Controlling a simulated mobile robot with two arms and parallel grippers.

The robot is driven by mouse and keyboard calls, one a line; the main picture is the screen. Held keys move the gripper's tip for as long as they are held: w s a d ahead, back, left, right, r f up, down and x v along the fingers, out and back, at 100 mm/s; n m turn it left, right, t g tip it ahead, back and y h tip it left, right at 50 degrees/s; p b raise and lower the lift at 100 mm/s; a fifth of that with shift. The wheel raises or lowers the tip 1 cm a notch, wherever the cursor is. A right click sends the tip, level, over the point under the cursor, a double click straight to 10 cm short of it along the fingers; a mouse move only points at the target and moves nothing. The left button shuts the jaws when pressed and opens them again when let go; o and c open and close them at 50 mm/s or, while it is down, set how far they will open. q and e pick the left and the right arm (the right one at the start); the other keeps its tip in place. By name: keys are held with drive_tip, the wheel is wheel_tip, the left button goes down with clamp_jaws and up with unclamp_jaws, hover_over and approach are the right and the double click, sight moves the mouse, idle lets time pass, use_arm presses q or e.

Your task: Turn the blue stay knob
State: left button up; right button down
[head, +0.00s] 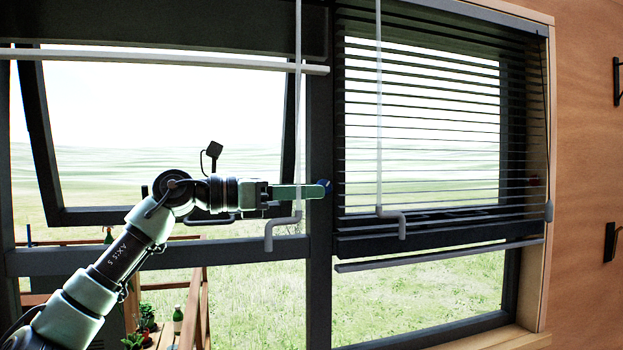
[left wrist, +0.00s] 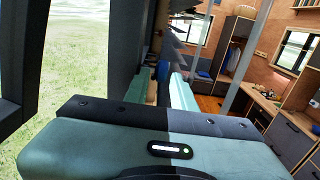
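The blue stay knob (head: 327,187) is a small dark blue round piece on the dark post between the two windows. My left gripper (head: 322,190) reaches across from the left, with its fingertips at the knob and partly covering it. In the left wrist view, the two pale green fingers (left wrist: 160,86) stand apart, and a blue piece, likely the knob (left wrist: 163,70), shows near their far ends. I see a gap between the fingers; whether either touches the knob is unclear. My right gripper is not in view.
The left window sash (head: 175,213) is tilted open behind my arm. A white crank rod (head: 298,120) hangs close by my gripper, and another rod (head: 379,110) hangs to the right. Dark blinds (head: 435,150) cover the right window. A small reddish knob (head: 533,181) is at its right side.

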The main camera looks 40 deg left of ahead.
use_arm(q)
drive_tip(key=shift+w+d, duration=0.3)
drive_tip(key=shift+w, duration=0.1)
clamp_jaws()
wheel_tip(320, 180, up, 2)
drive_tip(key=g+y+p, duration=0.2)
drive_tip(key=g+p, duration=0.2)
drive_tip(key=p, duration=0.7)
drive_tip(key=shift+f+g+y+p, duration=0.1)
drive_tip(key=shift+g+y+p, duration=0.35)
drive_tip(key=shift+g, duration=0.25)
drive_tip(key=shift+w+g, duration=0.1)
drive_tip(key=shift+g, duration=0.2)
unclamp_jaws()
